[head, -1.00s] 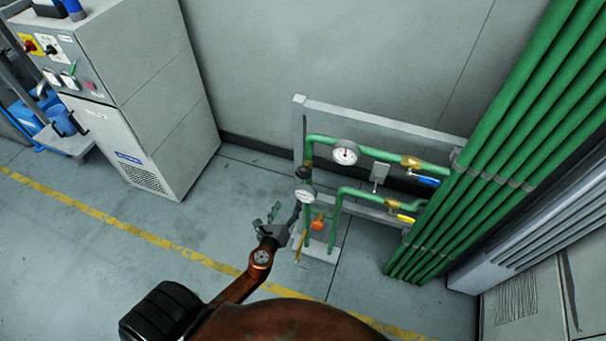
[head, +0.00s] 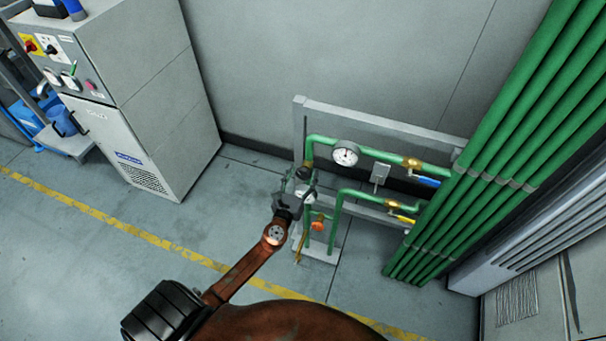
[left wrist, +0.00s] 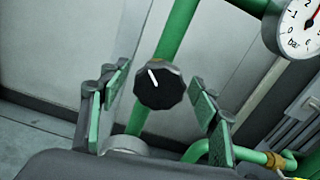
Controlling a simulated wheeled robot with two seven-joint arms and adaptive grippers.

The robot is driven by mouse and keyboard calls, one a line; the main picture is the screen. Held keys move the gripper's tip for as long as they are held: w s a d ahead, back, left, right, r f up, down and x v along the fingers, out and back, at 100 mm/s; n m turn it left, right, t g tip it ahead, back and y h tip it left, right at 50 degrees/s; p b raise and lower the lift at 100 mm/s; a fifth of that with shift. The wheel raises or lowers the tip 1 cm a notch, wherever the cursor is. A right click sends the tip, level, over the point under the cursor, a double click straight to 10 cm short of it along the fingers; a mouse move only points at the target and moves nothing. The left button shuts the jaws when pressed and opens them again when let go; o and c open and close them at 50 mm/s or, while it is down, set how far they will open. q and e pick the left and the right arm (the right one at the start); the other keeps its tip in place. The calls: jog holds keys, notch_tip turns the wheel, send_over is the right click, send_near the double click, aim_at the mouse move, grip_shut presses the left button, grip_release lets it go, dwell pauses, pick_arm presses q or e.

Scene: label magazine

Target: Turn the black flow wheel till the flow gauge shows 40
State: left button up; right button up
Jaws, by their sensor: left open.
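The black flow wheel (left wrist: 160,87) shows in the left wrist view, on a green pipe, with a white mark pointing to the upper left. My left gripper (left wrist: 160,78) is open, with one green-padded finger on each side of the wheel and gaps visible between. In the head view my left gripper (head: 300,185) is at the left upright of the pipe rack and hides part of it. A small round gauge (head: 304,190) there is mostly covered by the gripper, so its reading cannot be seen. The wheel is hard to make out in the head view. My right gripper is out of view.
A second gauge, marked bar (left wrist: 297,27), is to the right of the wheel; it also shows in the head view (head: 345,153). An orange handle (head: 318,226) is low on the rack. Thick green pipes (head: 500,150) stand at right, a grey cabinet (head: 165,90) at left.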

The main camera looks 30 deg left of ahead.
pick_arm(q)
jog(key=shift+c, duration=0.7)
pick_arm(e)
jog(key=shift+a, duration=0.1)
pick_arm(q)
jog(key=c, duration=1.1)
jog(key=shift+o, duration=0.2)
